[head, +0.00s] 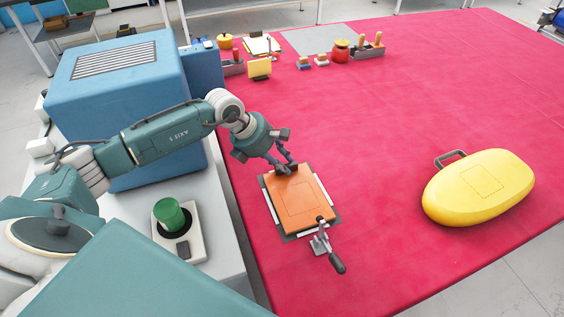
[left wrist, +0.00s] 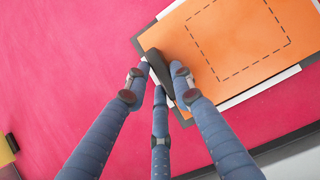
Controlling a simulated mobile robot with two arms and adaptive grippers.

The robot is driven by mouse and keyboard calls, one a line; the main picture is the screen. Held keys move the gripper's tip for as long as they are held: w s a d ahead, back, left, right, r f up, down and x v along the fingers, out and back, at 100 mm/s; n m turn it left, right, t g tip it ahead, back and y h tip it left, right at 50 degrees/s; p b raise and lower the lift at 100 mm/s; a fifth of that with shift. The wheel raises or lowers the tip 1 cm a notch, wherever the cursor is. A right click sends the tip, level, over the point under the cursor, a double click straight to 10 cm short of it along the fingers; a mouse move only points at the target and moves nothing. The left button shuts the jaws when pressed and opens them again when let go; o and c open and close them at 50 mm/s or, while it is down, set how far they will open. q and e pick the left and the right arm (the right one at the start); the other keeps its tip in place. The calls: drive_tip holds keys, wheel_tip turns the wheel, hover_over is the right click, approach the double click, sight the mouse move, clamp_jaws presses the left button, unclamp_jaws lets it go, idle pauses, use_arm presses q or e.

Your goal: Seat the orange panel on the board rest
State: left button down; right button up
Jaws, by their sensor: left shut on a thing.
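The orange panel (head: 297,202) lies over the dark board rest (head: 286,237), whose white strips show along the panel's sides. It also shows in the left wrist view (left wrist: 232,42), with a dashed square on its face. I cannot tell whether the panel is fully down or slightly above the rest. My left gripper (head: 285,168) is at the panel's far edge. In the left wrist view its fingers (left wrist: 162,76) are shut around a dark grip block (left wrist: 158,66) at that edge. A metal clamp (head: 321,243) with a black handle stands at the near right corner. My right gripper is out of sight.
Small tools and a red pot (head: 341,51) stand at the back. A blue cabinet (head: 125,100) and a green knob (head: 169,213) are left. The mat's middle is clear.

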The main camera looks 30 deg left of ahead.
use_arm(q)
drive_tip(key=shift+f+b, duration=0.25)
drive_tip(key=shift+b, duration=0.1)
idle(0.5)
drive_tip(key=c, duration=0.9)
unclamp_jaws()
drive_tip(key=shift+r+p, duration=1.6)
drive_tip(key=shift+r, duration=1.45)
drive_tip(key=shift+s+f, duration=0.1)
drive_tip(key=shift+f, duration=0.05)
